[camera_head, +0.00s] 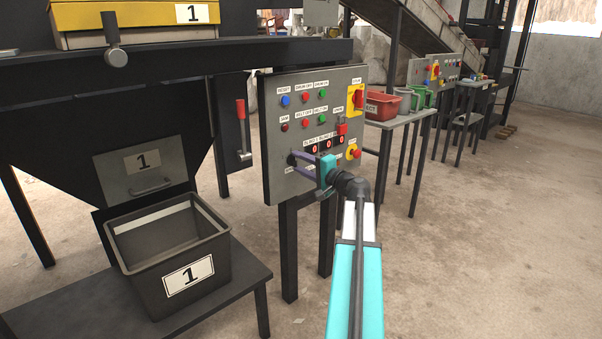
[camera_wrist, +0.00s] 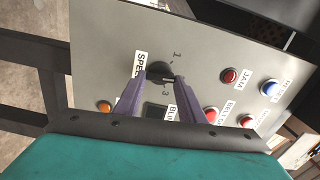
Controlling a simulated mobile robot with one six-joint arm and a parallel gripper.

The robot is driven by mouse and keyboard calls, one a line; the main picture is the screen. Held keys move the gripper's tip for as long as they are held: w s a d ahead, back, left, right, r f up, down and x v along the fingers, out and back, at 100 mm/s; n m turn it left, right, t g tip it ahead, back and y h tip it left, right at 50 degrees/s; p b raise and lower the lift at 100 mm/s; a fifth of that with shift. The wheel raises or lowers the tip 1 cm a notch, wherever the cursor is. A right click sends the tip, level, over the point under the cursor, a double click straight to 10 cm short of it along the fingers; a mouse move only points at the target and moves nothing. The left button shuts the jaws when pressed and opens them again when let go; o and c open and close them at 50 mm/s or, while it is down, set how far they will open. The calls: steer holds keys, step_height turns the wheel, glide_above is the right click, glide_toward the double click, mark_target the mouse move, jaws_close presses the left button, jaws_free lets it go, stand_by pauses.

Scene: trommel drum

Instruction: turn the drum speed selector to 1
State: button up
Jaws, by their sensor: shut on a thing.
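The drum speed selector (camera_wrist: 160,70) is a dark round knob on the grey control panel (camera_head: 268,105), low on its left side. In the wrist view the panel looks turned, with a SPEED label (camera_wrist: 141,66) beside the knob and the numbers 1 (camera_wrist: 177,55) and 3 (camera_wrist: 166,93) around it. My gripper (camera_head: 292,158) has its two purple fingers on either side of the knob and is shut on it; the fingertips also show in the wrist view (camera_wrist: 160,78). The fingers partly cover the knob, and I cannot tell for sure which number it points to.
Red, blue and green push buttons (camera_head: 305,97) and red digit displays (camera_head: 313,148) sit near the knob. A yellow-backed red switch (camera_head: 357,98) is at the panel's right. A black bin marked 1 (camera_head: 225,262) stands at the left. A red bin (camera_head: 380,106) is behind.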

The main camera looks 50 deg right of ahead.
steer(key=n+b, duration=0.5)
steer(key=b, duration=0.1)
steer(key=n+b, duration=0.5)
steer(key=b, duration=0.1)
steer(key=shift+a+r+n, duration=0.1)
steer(key=shift+r+n, duration=0.1)
steer(key=shift+n, duration=0.2)
steer(key=o, duration=1)
steer(key=shift+o, duration=0.2)
steer(key=s+a+p, duration=0.1)
steer(key=s+p, duration=0.3)
steer(key=s, duration=0.9)
steer(key=shift+s, duration=0.35)
